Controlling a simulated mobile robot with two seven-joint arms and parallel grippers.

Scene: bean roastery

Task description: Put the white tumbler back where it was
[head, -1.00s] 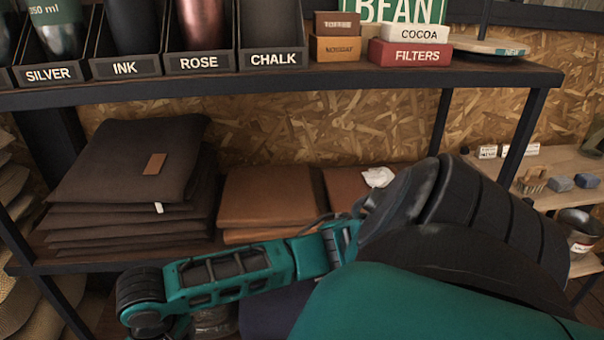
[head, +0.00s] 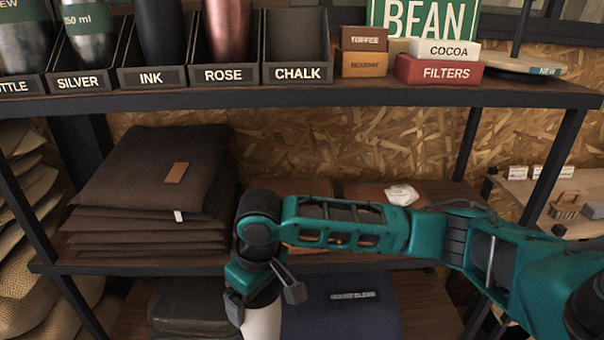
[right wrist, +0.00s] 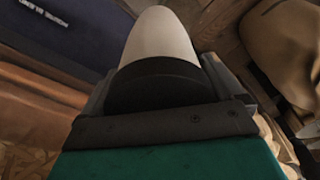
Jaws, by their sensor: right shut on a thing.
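My right gripper (head: 264,300) hangs below the middle shelf level in the head view, pointing down. It is shut on the white tumbler (head: 262,324), whose lower part is cut off by the frame edge. In the right wrist view the white tumbler (right wrist: 162,45) sits between the jaws, its dark round end (right wrist: 160,88) towards the camera. On the top shelf, the bin labelled CHALK (head: 297,74) is empty. My left gripper is not in view.
Bins labelled SILVER (head: 81,83), INK (head: 152,78) and ROSE (head: 223,75) hold tumblers left of CHALK. Small boxes, including FILTERS (head: 440,70), stand to its right. The top shelf edge (head: 330,97) overhangs folded brown bags (head: 150,170) on the middle shelf.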

